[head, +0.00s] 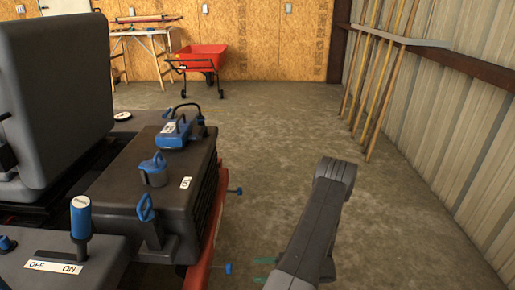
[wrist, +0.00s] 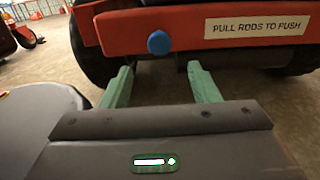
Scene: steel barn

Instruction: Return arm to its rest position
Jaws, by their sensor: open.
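My gripper (wrist: 161,84) shows in the wrist view with its two green fingers apart and nothing between them. In the head view my gripper's green fingers (head: 264,270) show at the lower middle, beside my grey arm (head: 318,220). They are to the right of the machine, near a blue-ended rod (head: 228,268). Whether the fingers touch the machine cannot be told.
The dark machine (head: 150,195) with blue caps and an OFF/ON lever (head: 80,215) fills the left. A red wheelbarrow (head: 200,58) and a work table (head: 145,45) stand at the back. Poles (head: 385,85) lean on the right wall. The concrete floor (head: 270,125) between is clear.

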